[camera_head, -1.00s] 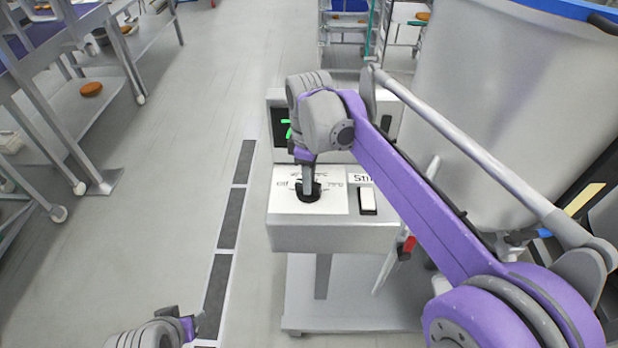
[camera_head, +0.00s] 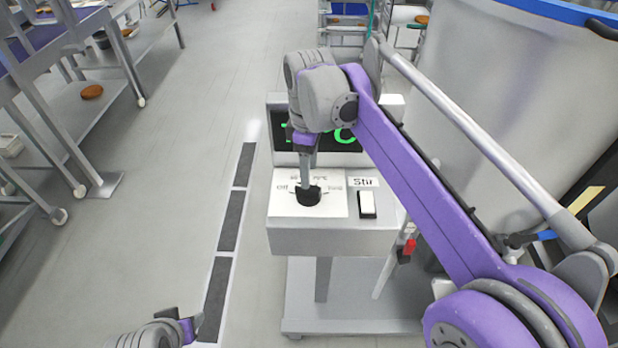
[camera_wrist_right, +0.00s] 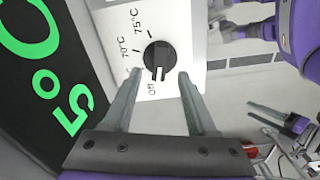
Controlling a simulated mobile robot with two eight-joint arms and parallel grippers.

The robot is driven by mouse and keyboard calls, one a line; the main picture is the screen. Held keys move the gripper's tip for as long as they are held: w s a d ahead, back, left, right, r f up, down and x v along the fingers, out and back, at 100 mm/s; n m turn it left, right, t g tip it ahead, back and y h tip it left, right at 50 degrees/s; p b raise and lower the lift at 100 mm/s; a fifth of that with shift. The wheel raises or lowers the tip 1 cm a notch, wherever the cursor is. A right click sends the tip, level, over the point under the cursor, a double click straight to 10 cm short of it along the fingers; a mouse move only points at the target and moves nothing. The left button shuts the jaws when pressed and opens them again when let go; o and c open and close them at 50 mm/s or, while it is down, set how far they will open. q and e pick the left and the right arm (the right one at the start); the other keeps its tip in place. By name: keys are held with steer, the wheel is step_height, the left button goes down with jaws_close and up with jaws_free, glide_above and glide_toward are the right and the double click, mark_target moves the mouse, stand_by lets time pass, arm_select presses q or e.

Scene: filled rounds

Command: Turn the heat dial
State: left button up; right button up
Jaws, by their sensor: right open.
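The heat dial (camera_head: 308,196) is a black round knob on a white plate, on top of a grey control box (camera_head: 330,240). In the right wrist view the dial (camera_wrist_right: 159,58) shows labels Off, 70°C and 75°C, and its white mark points down towards Off. My right gripper (camera_head: 307,184) reaches down to the dial from above. In its wrist view the gripper (camera_wrist_right: 159,76) is open, with one fingertip on each side of the dial's lower part; contact is unclear. My left gripper (camera_head: 190,327) is low at the left, away from the box; its opening is unclear.
A white switch (camera_head: 367,204) labelled Stir is right of the dial. A display (camera_wrist_right: 45,90) with green digits stands behind it, partly hidden by my right arm. A large grey vessel (camera_head: 500,100) stands at the right. The floor left of the box is clear.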

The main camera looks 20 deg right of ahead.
arm_select(q)
steer(key=shift+w+r, duration=0.2)
steer(key=shift+r, duration=0.25)
arm_select(e)
step_height(320, 180, up, 6)
